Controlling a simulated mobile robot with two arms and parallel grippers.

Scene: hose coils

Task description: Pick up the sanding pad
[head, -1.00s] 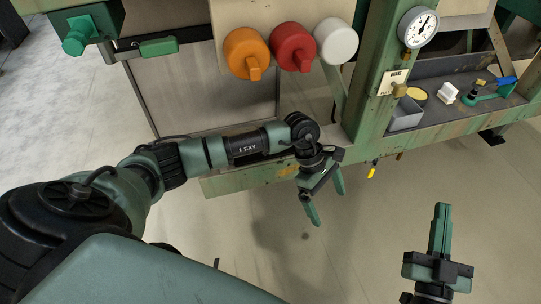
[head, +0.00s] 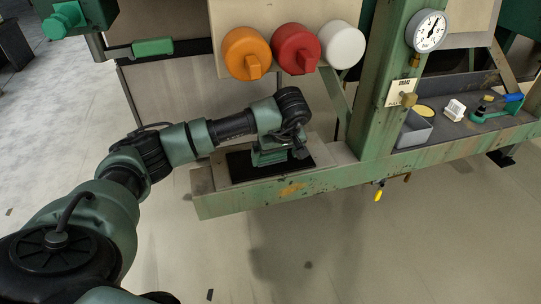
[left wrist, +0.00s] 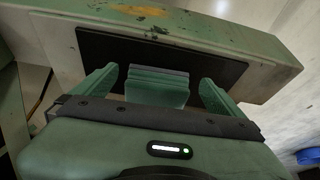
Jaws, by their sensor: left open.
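A green block with a grey strip along its edge, seemingly the sanding pad (left wrist: 157,90), sits over a black mat (left wrist: 222,70) in the left wrist view. My left gripper (left wrist: 158,80) is open, one finger on each side of the block, with a gap visible at both sides. In the head view the left gripper (head: 270,156) points down over the black mat (head: 238,166) on the green bench ledge. There the hand and wrist hide most of the pad. My right gripper is not in view.
Orange (head: 247,52), red (head: 295,48) and white (head: 342,43) knobs are on the panel above the arm. A green post (head: 375,120) with a gauge (head: 427,31) stands right of the ledge. A grey bin (head: 414,130) and small items lie farther right. The floor in front is clear.

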